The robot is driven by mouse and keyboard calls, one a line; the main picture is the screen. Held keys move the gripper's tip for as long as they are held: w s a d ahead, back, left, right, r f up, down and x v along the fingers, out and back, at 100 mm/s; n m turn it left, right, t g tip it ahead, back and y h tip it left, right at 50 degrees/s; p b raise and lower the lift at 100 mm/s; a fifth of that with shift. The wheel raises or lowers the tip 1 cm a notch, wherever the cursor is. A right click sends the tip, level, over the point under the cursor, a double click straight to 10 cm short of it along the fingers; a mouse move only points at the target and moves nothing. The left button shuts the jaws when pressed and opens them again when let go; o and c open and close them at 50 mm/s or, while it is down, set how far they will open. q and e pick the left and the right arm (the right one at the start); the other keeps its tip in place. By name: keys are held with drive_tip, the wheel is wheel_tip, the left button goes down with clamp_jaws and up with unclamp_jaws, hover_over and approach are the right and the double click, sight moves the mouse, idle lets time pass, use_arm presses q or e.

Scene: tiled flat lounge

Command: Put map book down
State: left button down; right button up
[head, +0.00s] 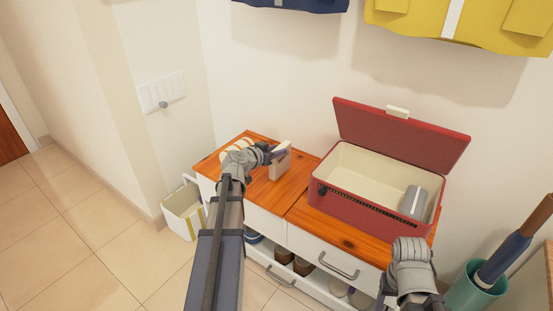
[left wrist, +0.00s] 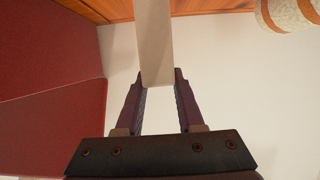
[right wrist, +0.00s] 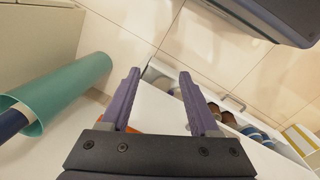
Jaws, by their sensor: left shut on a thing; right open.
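The map book (head: 280,165) is a thin, pale beige slab held upright above or on the left part of the wooden cabinet top (head: 252,189). I cannot tell whether its lower edge touches the wood. My left gripper (head: 279,151) is shut on the book's upper edge. In the left wrist view the book (left wrist: 154,40) sits between the two fingertips (left wrist: 160,76). My right gripper (right wrist: 159,76) is open and empty; in the head view its arm is at the lower right, in front of the cabinet.
An open red box (head: 352,206) with a grey cylinder (head: 412,202) inside stands right of the book. A cream and orange striped thing (head: 227,151) lies behind my left wrist. A teal bin (head: 468,293) stands at right, a white basket (head: 183,212) at left.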

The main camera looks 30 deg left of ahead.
use_arm(q)
drive_tip(key=shift+f, duration=0.6)
use_arm(e)
drive_tip(key=shift+f, duration=0.7)
use_arm(q)
drive_tip(key=shift+f+b, duration=0.25)
drive_tip(key=shift+b, duration=0.15)
drive_tip(key=c, duration=0.5)
unclamp_jaws()
drive_tip(key=shift+r, duration=0.1)
drive_tip(key=shift+r+p, duration=0.2)
drive_tip(key=shift+p, duration=0.1)
drive_tip(key=p+v, duration=0.4)
drive_tip(key=v, duration=0.8)
use_arm(e)
wheel_tip(320, 180, up, 4)
drive_tip(key=shift+r, duration=0.15)
